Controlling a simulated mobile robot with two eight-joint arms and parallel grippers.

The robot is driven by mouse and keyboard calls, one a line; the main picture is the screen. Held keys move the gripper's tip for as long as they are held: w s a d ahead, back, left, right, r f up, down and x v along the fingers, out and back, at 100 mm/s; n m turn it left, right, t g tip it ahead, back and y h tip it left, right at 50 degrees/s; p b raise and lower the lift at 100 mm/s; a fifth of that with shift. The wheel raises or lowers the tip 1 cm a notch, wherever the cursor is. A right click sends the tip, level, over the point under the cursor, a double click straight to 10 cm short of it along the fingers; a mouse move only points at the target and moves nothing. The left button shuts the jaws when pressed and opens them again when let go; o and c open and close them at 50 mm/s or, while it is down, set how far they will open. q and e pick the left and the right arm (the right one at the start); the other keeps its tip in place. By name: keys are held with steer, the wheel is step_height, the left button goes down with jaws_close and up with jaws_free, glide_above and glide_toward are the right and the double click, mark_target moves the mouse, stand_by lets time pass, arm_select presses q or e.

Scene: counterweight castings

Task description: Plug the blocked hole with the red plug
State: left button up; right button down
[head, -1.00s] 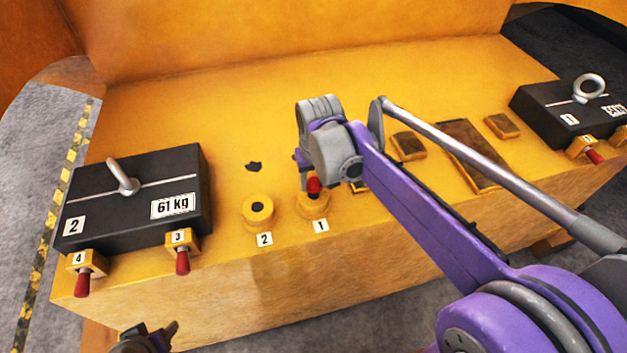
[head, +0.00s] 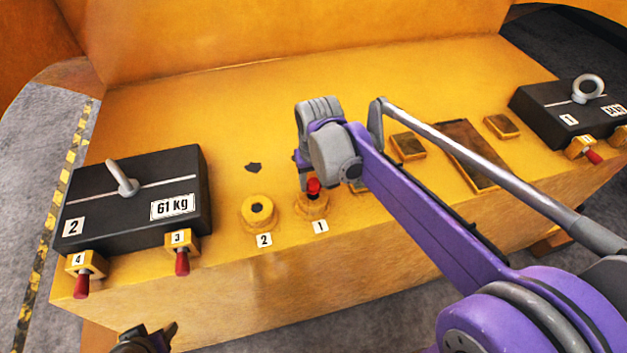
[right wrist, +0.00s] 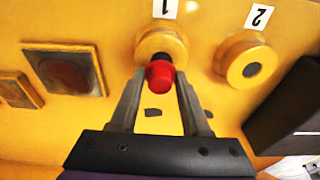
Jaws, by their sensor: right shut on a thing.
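The red plug (head: 314,187) is at the yellow round boss labelled 1 (head: 312,206). My right gripper (right wrist: 160,78) is shut on the plug, which shows between its fingers in the right wrist view (right wrist: 160,75). The plug's dark lower end meets the opening of boss 1, but I cannot tell how deep it sits. A second yellow boss, labelled 2 (head: 246,215), stands to the left with a dark centre; it also shows in the right wrist view (right wrist: 233,62). I cannot tell whether that centre is empty or blocked. My left gripper (head: 158,340) is partly in view at the bottom edge.
A black 61 kg block (head: 135,215) with a ring stands left, with red-tipped pins (head: 182,262) at its front. Another black block (head: 560,110) is at the right. Dark framed recesses (head: 468,150) lie between.

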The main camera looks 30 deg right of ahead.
steer(key=shift+f, duration=0.15)
steer(key=shift+f+b, duration=0.55)
steer(key=shift+f, duration=0.35)
steer(key=shift+r, duration=0.1)
steer(key=shift+r, duration=0.1)
steer(key=shift+r+p, duration=0.6)
steer(key=shift+r, duration=0.3)
